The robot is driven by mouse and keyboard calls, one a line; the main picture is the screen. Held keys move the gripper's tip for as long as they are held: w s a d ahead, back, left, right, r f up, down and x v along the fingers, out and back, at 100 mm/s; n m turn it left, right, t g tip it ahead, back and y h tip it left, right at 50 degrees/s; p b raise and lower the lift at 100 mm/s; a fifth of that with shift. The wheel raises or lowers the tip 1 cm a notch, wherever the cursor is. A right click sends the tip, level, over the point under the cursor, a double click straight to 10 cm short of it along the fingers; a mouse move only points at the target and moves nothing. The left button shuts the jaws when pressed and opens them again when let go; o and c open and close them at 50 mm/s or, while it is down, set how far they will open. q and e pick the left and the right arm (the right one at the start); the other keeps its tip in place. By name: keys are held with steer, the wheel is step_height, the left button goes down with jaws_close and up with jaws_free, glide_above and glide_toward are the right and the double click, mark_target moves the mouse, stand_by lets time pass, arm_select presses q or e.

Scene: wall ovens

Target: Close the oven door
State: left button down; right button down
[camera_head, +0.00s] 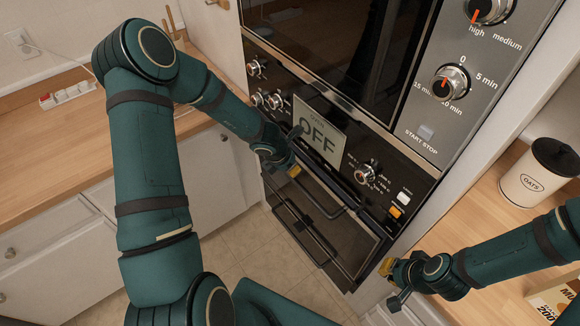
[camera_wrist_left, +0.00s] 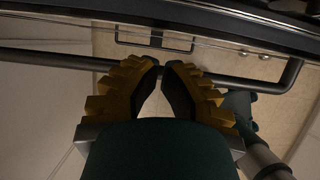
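The wall oven's lower dark door (camera_head: 345,240) stands below the control panel. A dark bar handle (camera_head: 341,211) runs along its top. I cannot tell from this angle how far the door stands from its frame. My left gripper (camera_head: 294,171) is at the upper left end of the door, close to the handle. In the left wrist view the bar handle (camera_wrist_left: 245,82) runs crosswise behind the left fingertips (camera_wrist_left: 161,64). Those fingers are nearly together, with nothing seen between them; contact with the bar is unclear. My right gripper (camera_head: 388,268) is right of the oven, away from the door; its opening is unclear.
A control panel (camera_head: 270,70) with knobs and an OFF display sits above the door. A second bar handle (camera_head: 298,232) is lower down. A wooden counter (camera_head: 60,130) is at left. An oats canister (camera_head: 540,172) stands on the right counter. Tiled floor (camera_head: 240,245) is clear.

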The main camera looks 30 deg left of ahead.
stand_by(0.3)
arm_select(q)
steer(key=v, duration=1.2)
